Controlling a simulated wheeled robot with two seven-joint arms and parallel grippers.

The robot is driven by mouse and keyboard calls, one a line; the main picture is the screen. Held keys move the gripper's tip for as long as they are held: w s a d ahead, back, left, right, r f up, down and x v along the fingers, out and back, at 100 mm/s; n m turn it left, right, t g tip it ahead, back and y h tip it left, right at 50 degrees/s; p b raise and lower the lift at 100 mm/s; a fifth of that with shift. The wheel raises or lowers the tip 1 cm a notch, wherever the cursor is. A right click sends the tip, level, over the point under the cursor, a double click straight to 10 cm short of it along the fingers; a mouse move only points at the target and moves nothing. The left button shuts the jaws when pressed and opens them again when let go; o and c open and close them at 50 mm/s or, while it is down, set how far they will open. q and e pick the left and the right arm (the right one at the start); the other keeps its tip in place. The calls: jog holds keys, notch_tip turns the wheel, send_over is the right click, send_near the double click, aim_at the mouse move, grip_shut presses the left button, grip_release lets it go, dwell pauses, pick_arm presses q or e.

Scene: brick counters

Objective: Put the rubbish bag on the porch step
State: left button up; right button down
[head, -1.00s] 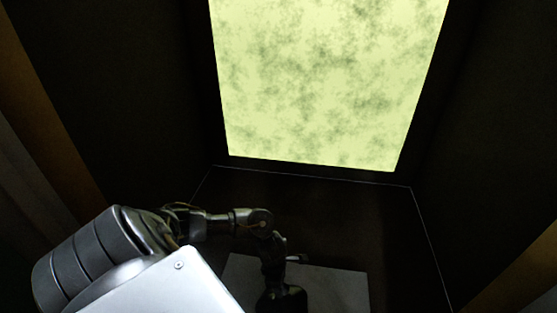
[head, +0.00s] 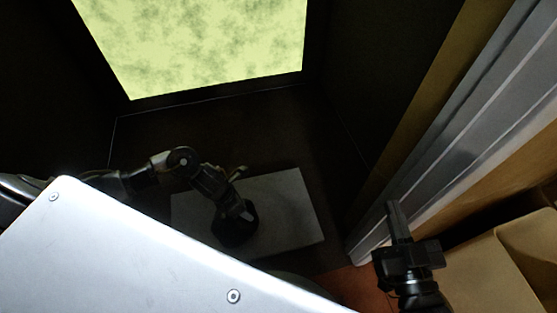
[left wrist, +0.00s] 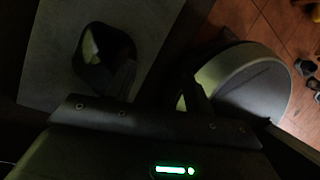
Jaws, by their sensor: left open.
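The dark rubbish bag (head: 233,231) rests on a pale grey slab (head: 292,203), which looks like the porch step, in the dark recess. The bag also shows in the left wrist view (left wrist: 92,65), on the slab at upper left. My left gripper (head: 243,208) is at the bag in the head view. In the left wrist view its fingers (left wrist: 160,82) are apart, and the bag lies beside and partly behind the left finger, not between them. Contact is too dark to tell. My right gripper (head: 397,217) is at the lower right, away from the bag, with nothing visible in it.
A bright mottled yellow-green panel (head: 205,40) stands behind the slab, with dark walls at both sides. A pale grey door frame (head: 470,130) stands close to my right gripper. Cardboard-coloured boxes (head: 490,275) are at the lower right. Reddish tiled floor (head: 358,288) shows between.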

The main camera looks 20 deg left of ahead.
pick_arm(q)
jog(key=s+d+r+n+t+h, duration=0.1)
jog(key=d+r+n+h, duration=0.3)
jog(key=d, duration=0.4)
jog(key=s+d+r+n+t+h, duration=0.1)
jog(key=s+d+r+n+h, duration=0.15)
jog(key=d+n, duration=0.4)
jog(key=w+d+r+n+t+h, duration=0.2)
jog(key=d+r+n+t, duration=0.4)
jog(key=r+n, duration=0.5)
jog(key=a+r+n+t+y, duration=0.1)
jog(key=a+r+n+t, duration=0.2)
jog(key=r+n, duration=0.3)
jog(key=a+r+n+t+y, duration=0.2)
jog(key=r+n, duration=0.4)
jog(key=n, duration=0.3)
jog(key=shift+w+a+r+t, duration=0.2)
jog(key=shift+w+a+t, duration=0.35)
jog(key=shift+t, duration=0.55)
jog(key=shift+s+y, duration=0.1)
jog(key=shift+y, duration=0.15)
